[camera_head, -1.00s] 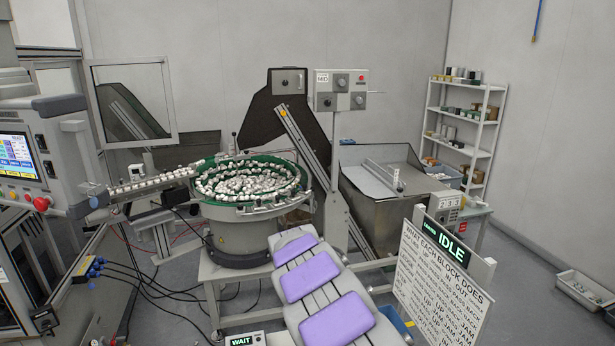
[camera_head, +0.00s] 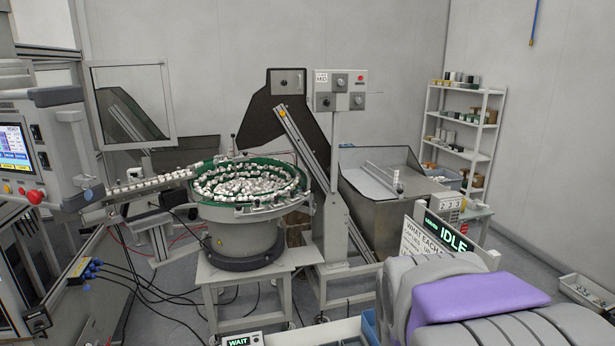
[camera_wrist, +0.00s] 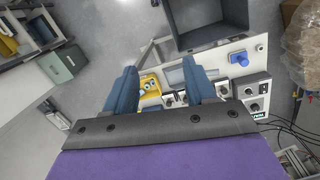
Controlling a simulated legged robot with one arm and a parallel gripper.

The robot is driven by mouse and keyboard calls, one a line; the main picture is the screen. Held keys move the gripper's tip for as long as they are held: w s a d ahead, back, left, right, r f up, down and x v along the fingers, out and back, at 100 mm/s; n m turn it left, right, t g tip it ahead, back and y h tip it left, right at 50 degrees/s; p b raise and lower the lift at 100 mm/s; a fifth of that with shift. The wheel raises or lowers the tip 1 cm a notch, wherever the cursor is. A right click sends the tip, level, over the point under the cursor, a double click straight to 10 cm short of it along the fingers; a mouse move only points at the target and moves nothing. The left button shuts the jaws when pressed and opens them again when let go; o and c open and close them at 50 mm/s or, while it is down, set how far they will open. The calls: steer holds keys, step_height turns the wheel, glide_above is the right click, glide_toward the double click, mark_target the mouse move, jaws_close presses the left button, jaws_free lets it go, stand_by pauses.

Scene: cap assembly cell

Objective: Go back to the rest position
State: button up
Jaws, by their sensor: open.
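My gripper (camera_wrist: 162,88) shows in the wrist view with its two blue fingers apart and nothing between them. Beyond the fingers, below them, lies a panel with a yellow box (camera_wrist: 150,84), a blue knob (camera_wrist: 239,59) and dark dials. In the head view my grey and purple arm fills the lower right, and the gripper itself is out of that picture.
A bowl feeder (camera_head: 247,212) full of white caps stands at centre left, with a control box (camera_head: 340,90) on a post. A metal hopper (camera_head: 385,215), a shelf (camera_head: 463,135) and an IDLE sign (camera_head: 452,236) are at right. A dark open bin (camera_wrist: 205,22) shows in the wrist view.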

steer(key=s+f+b, duration=0.1)
steer(key=s+f, duration=0.1)
steer(key=s, duration=0.5)
steer(key=s+a+f+y+b, duration=0.1)
steer(key=s+f, duration=0.1)
steer(key=s, duration=0.6)
steer(key=shift+a+f+m+g, duration=0.2)
steer(key=shift+f+m+g, duration=0.1)
steer(key=shift+g, duration=0.1)
steer(key=shift+s, duration=0.1)
